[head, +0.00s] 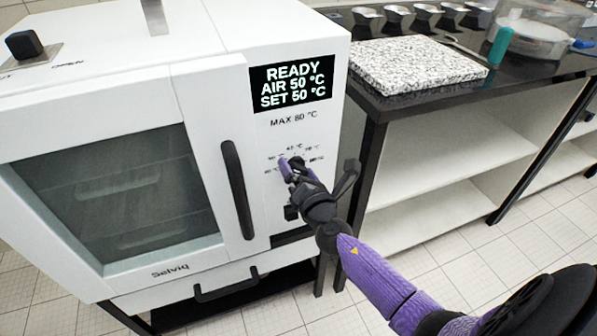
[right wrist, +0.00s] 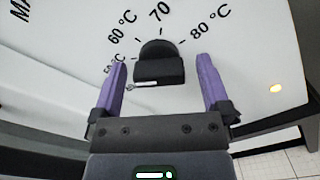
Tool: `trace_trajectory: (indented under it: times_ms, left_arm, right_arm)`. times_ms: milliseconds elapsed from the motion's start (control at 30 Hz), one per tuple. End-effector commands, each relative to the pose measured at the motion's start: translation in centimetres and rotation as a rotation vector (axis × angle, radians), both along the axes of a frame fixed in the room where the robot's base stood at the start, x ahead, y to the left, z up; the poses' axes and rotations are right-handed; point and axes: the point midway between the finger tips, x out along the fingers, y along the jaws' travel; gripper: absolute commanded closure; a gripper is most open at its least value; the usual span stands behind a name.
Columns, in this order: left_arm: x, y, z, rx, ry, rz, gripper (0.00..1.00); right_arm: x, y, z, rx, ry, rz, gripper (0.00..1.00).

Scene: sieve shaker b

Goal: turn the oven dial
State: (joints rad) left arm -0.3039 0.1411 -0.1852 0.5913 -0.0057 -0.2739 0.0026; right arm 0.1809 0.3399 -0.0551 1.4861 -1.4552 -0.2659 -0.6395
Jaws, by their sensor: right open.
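The white oven (head: 215,60) fills the left of the head view. Its lit display (head: 291,82) reads READY, AIR 50 °C, SET 50 °C. The black dial (right wrist: 159,65) shows clearly in the right wrist view, with 60, 70 and 80 °C marks around its upper side. My right gripper (right wrist: 158,80) is open, with one purple finger on each side of the dial and a visible gap to both. In the head view my right gripper (head: 291,168) is at the oven's control panel and hides most of the dial. My left gripper is not in view.
The oven door's vertical black handle (head: 237,190) stands out left of the dial. A dark counter (head: 400,100) with a speckled stone slab (head: 416,65), a teal bottle (head: 500,45) and several metal cups is at the right. White shelves (head: 450,160) are below it.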

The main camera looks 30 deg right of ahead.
Motion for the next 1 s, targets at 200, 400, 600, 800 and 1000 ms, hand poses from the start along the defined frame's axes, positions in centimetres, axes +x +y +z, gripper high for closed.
trace_trajectory:
  times_ms: [200, 400, 600, 800, 1000]
  left_arm:
    - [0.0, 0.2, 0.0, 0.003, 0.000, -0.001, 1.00]
    - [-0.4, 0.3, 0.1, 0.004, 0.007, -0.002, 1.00]
    - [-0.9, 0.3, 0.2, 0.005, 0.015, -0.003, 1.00]
    - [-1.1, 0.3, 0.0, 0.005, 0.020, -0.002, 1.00]
    - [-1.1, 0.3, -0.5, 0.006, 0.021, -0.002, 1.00]
  right_arm:
    - [0.0, 0.0, 0.0, 0.001, 0.000, 0.000, 0.35]
    - [0.0, 0.0, 0.0, 0.001, 0.000, 0.000, 0.77]
    - [0.0, 0.0, 0.0, 0.004, -0.001, 0.000, 0.97]
    - [0.0, 0.0, -0.1, 0.050, -0.011, -0.001, 0.97]
    - [0.0, 0.1, -0.2, 0.171, -0.040, -0.001, 0.97]
